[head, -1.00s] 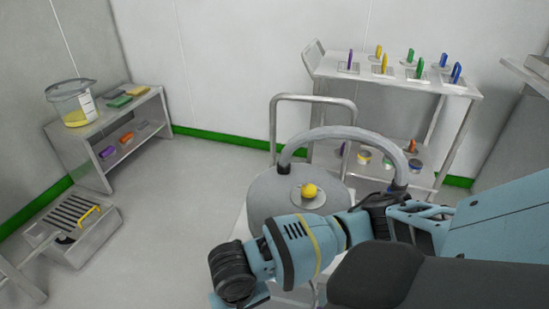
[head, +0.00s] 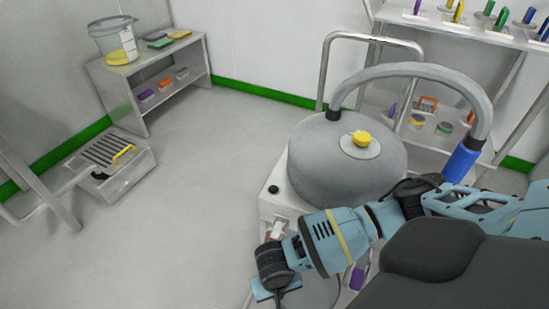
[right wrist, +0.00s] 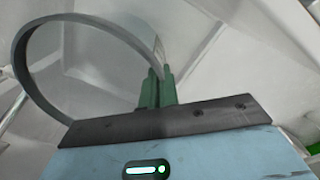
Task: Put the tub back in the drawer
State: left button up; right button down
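I cannot pick out with certainty which thing is the tub, and no open drawer shows. Small round tubs stand on the lower shelf of the right-hand cart in the head view, one yellow-topped (head: 417,121) and one green-topped (head: 444,128). A clear bucket (head: 115,40) with yellow contents stands on the left shelf unit. My right arm reaches across the front of the grey drum machine; its gripper (head: 268,290) is low at the machine's front left corner, fingers hidden there. In the right wrist view its green fingers (right wrist: 156,88) are together with nothing visible between them. My left gripper is out of view.
The drum machine (head: 315,165) with its curved hose stands close in front. The cart (head: 450,28) behind it carries coloured upright tools. A low grated metal box (head: 130,178) sits on the floor at left. The middle-left floor is clear.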

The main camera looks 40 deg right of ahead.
jog(key=shift+f+b, duration=0.65)
jog(key=shift+f, duration=1.25)
notch_tip(320, 180, down, 4)
jog(key=shift+f+b, duration=0.1)
jog(key=shift+b, duration=1)
jog(key=c, duration=2.1)
grip_release()
jog(key=shift+f, duration=0.1)
jog(key=o, duration=0.4)
